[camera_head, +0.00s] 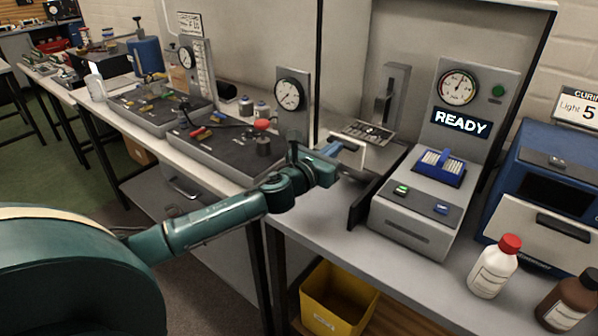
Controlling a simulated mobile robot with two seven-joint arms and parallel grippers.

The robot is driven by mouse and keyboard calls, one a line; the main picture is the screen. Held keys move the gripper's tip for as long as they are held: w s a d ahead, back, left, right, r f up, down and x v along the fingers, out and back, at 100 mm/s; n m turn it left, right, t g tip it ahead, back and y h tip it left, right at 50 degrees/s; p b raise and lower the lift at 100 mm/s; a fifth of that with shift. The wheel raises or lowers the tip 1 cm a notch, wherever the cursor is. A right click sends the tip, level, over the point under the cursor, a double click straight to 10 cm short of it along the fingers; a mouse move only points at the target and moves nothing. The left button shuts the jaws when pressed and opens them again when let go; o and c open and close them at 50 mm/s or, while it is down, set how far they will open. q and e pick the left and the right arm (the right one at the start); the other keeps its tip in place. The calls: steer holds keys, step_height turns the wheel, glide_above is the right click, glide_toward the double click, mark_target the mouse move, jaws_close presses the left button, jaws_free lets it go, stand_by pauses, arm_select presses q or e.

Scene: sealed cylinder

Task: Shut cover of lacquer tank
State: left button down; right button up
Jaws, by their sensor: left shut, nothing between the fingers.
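I cannot make out for certain which thing is the lacquer tank. A pale box-like part with a blue bar (334,149) stands right behind my left gripper and may be the tank or its cover; the gripper and wrist hide much of it. My left arm reaches in from the left, and my left gripper (360,178) is shut and empty beside this part, over the bench. I cannot tell whether it touches it. A dark upright plate (358,208) stands at the gripper's front, left of the grey machine. My right gripper is not in view.
A grey machine (410,217) with a READY display (460,123) and a blue rack (441,166) stands right of the gripper. Further right are a blue curing unit (555,165), a white red-capped bottle (494,270) and a brown bottle (567,305). A yellow bin (335,312) sits below.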

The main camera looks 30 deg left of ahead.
mark_target(341, 140)
arm_select(q)
steer(key=w, duration=0.3)
steer(key=shift+w+d, duration=0.2)
steer(key=shift+w, duration=0.35)
steer(key=shift+a+r, duration=0.1)
steer(key=shift+r, duration=0.2)
steer(key=shift+a, duration=0.1)
